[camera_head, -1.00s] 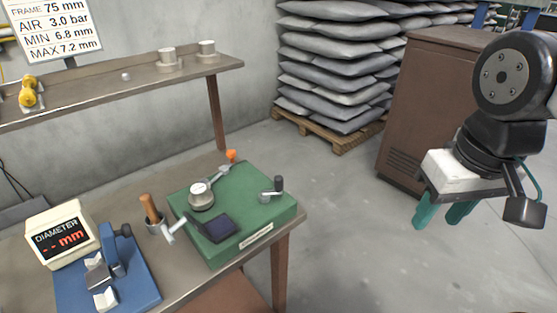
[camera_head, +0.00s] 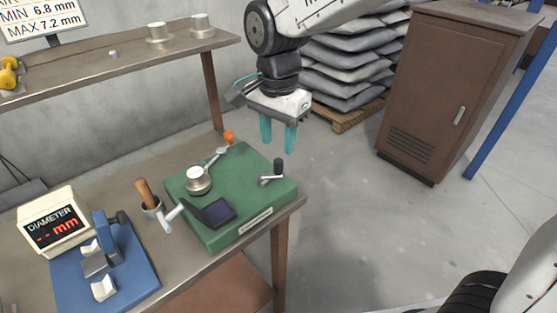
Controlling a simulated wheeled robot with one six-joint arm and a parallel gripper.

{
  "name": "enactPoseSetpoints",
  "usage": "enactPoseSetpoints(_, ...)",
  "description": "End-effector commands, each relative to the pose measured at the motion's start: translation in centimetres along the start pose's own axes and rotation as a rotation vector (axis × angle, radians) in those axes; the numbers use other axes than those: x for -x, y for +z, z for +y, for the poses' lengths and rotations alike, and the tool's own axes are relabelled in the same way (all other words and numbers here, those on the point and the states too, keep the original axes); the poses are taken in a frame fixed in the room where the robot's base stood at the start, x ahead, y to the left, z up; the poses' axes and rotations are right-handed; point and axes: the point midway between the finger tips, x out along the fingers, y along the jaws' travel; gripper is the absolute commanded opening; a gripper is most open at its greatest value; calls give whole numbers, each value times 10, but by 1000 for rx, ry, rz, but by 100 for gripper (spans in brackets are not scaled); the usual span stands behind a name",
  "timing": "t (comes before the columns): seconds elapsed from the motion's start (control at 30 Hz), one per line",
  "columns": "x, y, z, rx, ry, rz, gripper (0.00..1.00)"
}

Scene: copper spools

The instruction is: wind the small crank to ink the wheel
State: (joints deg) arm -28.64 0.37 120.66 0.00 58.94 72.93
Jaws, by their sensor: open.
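A green box-shaped machine (camera_head: 240,218) sits at the right end of the workbench. On its right part is a small crank (camera_head: 271,178) with a metal arm and an upright black knob. A round metal wheel or drum (camera_head: 197,180) stands on its left part, with a lever ending in an orange knob (camera_head: 229,136) behind it. A dark pad (camera_head: 218,212) lies at its front left. Which part is the inked wheel I cannot tell for sure. My gripper (camera_head: 278,143) points down with teal fingers apart, open and empty, above and behind the crank, touching nothing.
A blue gauge stand (camera_head: 125,285) and a diameter display (camera_head: 55,222) stand on the bench (camera_head: 180,270) at left. A shelf (camera_head: 110,75) runs behind. Open floor lies right of the bench, before a brown cabinet (camera_head: 440,85).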

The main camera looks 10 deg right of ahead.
Motion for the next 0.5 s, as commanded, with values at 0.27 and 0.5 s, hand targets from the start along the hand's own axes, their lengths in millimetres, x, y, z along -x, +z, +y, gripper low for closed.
enactPoseSetpoints(0.27, -46, 0, 2, 1, 4, -1, 42)
enactPoseSetpoints(0.5, -65, 0, 2, 1, 1, 0, 42)
